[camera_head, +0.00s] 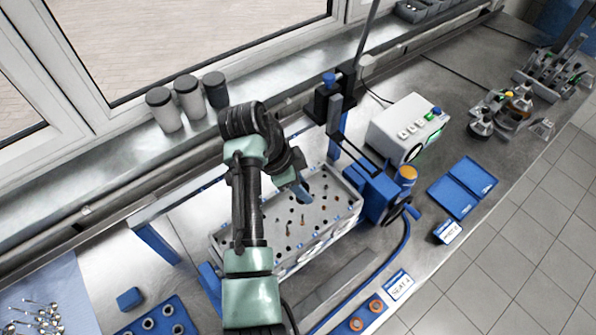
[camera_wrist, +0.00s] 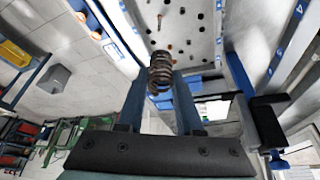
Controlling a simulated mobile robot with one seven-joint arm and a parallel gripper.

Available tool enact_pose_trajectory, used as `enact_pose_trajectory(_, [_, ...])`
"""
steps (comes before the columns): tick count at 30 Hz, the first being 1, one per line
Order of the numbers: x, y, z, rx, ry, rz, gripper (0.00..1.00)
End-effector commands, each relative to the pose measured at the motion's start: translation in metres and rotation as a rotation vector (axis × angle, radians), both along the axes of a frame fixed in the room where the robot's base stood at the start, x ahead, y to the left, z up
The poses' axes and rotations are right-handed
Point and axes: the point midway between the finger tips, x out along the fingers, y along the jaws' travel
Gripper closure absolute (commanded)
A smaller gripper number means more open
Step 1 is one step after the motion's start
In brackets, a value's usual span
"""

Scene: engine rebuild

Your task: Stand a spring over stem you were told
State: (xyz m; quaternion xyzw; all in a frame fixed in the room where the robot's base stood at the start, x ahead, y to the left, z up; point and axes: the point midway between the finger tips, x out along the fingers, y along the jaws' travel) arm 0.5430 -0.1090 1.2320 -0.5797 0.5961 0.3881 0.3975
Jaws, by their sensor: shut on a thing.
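A dark coil spring (camera_wrist: 160,70) is between the fingertips of my gripper (camera_wrist: 161,84) in the wrist view. The fingers are shut on it. In the head view my gripper (camera_head: 304,193) is over the back right part of the grey cylinder head (camera_head: 328,222), and the spring is hard to make out there. The head's top has many dark holes. A few thin stems (camera_head: 289,229) stand up from its middle; stems also show beyond the spring in the wrist view (camera_wrist: 160,21). The spring looks apart from the stems. Its exact height above the head cannot be told.
A blue clamp stand (camera_head: 376,196) with an orange-topped knob flanks the head on the right. A white instrument box (camera_head: 408,128) stands behind it. Blue trays (camera_head: 463,187) lie farther right. A blue holder with rings (camera_head: 160,318) and a cloth with valves (camera_head: 45,300) lie front left.

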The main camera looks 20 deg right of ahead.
Motion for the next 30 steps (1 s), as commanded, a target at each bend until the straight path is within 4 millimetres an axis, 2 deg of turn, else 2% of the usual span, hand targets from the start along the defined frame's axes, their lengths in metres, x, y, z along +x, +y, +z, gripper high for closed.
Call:
enact_pose_trajectory(18, [-0.001,0.0,-0.055,0.0,0.0,0.001,1.0])
enact_pose_trajectory(30, [-0.001,0.0,-0.056,0.001,0.0,0.0,1.0])
